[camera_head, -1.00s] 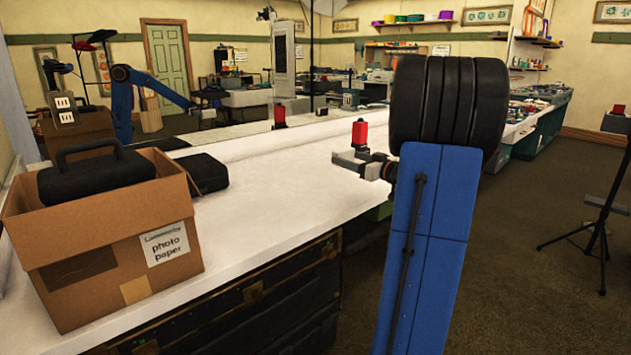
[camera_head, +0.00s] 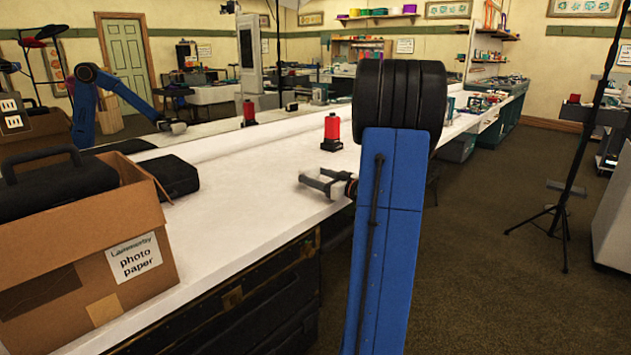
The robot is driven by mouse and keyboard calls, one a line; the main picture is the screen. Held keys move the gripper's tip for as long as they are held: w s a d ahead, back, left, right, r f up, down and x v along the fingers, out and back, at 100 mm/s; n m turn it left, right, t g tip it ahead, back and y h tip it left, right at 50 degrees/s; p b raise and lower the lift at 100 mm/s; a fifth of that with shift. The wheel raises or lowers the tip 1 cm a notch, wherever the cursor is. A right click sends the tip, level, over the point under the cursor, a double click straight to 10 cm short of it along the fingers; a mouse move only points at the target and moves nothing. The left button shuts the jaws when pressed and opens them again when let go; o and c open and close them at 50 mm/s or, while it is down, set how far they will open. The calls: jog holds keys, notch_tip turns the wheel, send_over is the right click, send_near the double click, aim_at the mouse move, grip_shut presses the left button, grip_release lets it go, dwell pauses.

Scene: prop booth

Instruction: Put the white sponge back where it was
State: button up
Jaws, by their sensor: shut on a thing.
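My gripper (camera_head: 322,182) is over the near right edge of the white-topped table (camera_head: 235,190), with its fingers pointing left. It is shut on a pale thing between its fingers, which blends into the white tabletop; this fits the white sponge, but its outline is hard to make out. My blue arm with its black ribbed joint hides the area to the right of the gripper. No other white sponge can be made out on the tabletop.
A mirror lines the table's back. A tripod stand (camera_head: 560,215) is at right, with clear floor between.

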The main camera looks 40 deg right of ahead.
jog(key=shift+f, duration=0.65)
jog(key=o, duration=0.9)
jog(key=shift+f, duration=0.1)
jog(key=shift+o, duration=0.2)
